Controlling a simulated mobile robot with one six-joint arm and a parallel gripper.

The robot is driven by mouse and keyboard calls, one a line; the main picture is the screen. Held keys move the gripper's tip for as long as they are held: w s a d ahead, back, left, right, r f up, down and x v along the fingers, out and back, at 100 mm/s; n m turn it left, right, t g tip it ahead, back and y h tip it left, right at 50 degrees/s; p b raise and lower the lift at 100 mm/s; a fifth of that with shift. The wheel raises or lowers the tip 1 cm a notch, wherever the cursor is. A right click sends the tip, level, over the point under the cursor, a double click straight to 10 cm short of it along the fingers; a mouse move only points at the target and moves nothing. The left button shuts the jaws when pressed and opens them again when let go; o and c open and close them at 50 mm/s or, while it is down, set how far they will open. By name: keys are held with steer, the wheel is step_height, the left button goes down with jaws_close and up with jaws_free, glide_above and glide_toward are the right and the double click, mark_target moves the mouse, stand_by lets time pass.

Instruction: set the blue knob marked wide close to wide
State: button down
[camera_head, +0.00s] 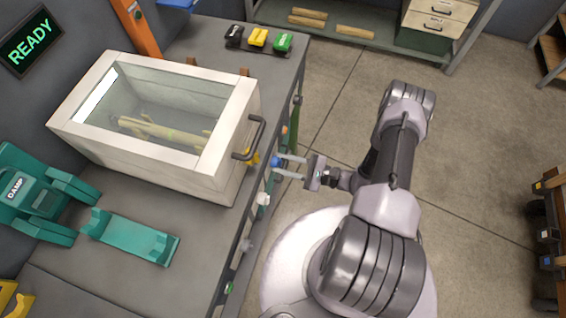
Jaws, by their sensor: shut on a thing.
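The blue knob (276,161) is on the front side of the bench, just right of the white glass-topped box. It looks small and partly covered by my fingers. My gripper (281,167) reaches it from the right, with its two pale fingers level and closed around the knob. The word "wide" and any marks around the knob are too small or hidden to read, so I cannot tell which way the knob points.
A white box (226,178) with a dark handle (256,138) stands at the bench edge beside my gripper. A green sign reads READY (28,41).

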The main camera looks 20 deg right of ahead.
steer(key=shift+w+r+n+p, duration=0.1)
steer(key=shift+n+p, duration=0.2)
steer(key=shift+n, duration=4.7)
steer(key=shift+d+n, duration=0.1)
steer(key=shift+n, duration=0.2)
steer(key=c, duration=1)
jaws_free()
steer(key=p+v, duration=0.1)
steer(key=v, duration=1.6)
steer(key=shift+d, duration=0.15)
